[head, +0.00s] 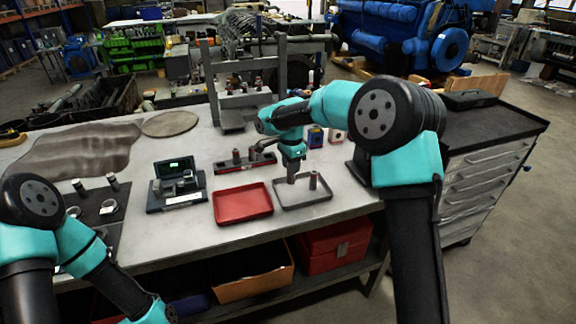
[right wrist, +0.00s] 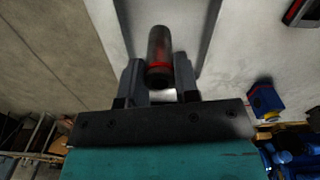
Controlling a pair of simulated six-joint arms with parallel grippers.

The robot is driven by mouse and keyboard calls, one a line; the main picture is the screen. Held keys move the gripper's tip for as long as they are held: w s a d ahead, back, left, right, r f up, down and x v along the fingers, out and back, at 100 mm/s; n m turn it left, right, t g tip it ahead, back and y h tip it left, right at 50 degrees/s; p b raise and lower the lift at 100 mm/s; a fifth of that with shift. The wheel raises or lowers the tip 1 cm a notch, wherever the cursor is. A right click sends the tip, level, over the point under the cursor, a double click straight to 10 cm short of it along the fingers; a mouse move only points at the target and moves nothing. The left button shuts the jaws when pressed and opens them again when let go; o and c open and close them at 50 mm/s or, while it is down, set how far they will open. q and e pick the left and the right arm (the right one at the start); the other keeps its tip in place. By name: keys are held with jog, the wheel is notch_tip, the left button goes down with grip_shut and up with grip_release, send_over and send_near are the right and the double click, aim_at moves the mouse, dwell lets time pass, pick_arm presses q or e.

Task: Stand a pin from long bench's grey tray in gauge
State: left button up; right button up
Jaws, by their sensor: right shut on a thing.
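The grey tray (head: 325,197) lies near the bench's front edge, right of the red tray. My right gripper (head: 292,166) points down over it and is shut on a dark cylindrical pin (head: 291,176). In the right wrist view the pin (right wrist: 160,48) with a red band sits between my right fingers (right wrist: 160,78). I cannot tell whether its foot touches the tray. The gauge (head: 176,190), a dark-based device with a small green screen, stands left of the red tray. My left gripper is out of view.
The red tray (head: 243,204) lies between the gauge and the grey tray. A rack (head: 245,166) with upright pieces stands behind it. A press frame (head: 238,110) stands farther back. Small blue (head: 315,136) boxes are at right, and a dark mat (head: 100,207) with parts is at left.

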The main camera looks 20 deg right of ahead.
jog(key=s+d+r+n, duration=0.1)
jog(key=s+r+n, duration=0.7)
jog(key=s+n, duration=0.3)
jog(key=n, duration=0.4)
jog(key=shift+s+d+r, duration=0.25)
jog(key=shift+r, duration=0.1)
jog(key=shift+a, duration=0.1)
